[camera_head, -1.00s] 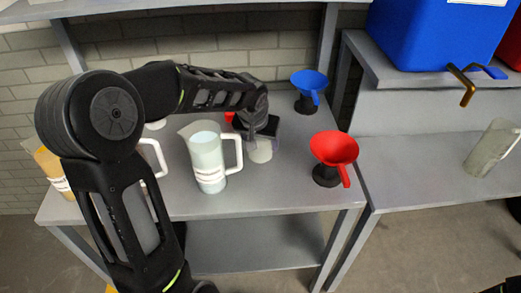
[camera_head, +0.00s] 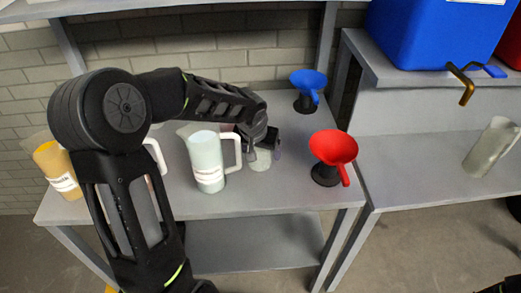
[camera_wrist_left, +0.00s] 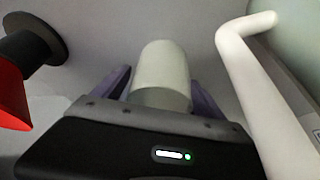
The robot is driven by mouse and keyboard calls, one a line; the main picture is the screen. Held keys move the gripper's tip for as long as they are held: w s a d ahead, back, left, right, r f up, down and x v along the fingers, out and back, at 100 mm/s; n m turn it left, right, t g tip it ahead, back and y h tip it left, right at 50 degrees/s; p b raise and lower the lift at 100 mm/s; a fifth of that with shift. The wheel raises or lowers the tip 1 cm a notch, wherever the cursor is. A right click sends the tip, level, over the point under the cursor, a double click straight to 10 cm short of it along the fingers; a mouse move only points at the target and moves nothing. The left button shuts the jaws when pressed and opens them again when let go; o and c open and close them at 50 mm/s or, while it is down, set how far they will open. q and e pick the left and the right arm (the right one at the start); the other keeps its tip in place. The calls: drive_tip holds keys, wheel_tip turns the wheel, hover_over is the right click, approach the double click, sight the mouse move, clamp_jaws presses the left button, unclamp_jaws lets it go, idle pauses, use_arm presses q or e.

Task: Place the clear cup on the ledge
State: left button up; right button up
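A small pale, whitish cup (camera_head: 261,160) stands on the grey table, just right of a white-handled pitcher. In the left wrist view the cup (camera_wrist_left: 162,75) sits between the two purple fingers of my left gripper (camera_wrist_left: 160,88). The fingers are on both sides of it, with narrow gaps that suggest they are open around it. In the head view my left gripper (camera_head: 258,147) is low at the cup and partly hides its top. A raised grey ledge (camera_head: 420,75) on the right holds a blue container.
The pitcher (camera_head: 207,165) stands close left of the cup; its handle (camera_wrist_left: 258,85) is near my gripper. A red funnel (camera_head: 333,148) and blue funnel (camera_head: 308,80) stand to the right. Another pitcher (camera_head: 491,148) is on the right table, where bare surface lies beside it.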

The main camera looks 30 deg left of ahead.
use_arm(q)
drive_tip(key=shift+r, duration=0.3)
drive_tip(key=v, duration=1.1)
drive_tip(key=shift+r, duration=0.3)
drive_tip(key=shift+o, duration=0.5)
drive_tip(key=shift+s+r, duration=0.1)
drive_tip(key=shift+s, duration=0.05)
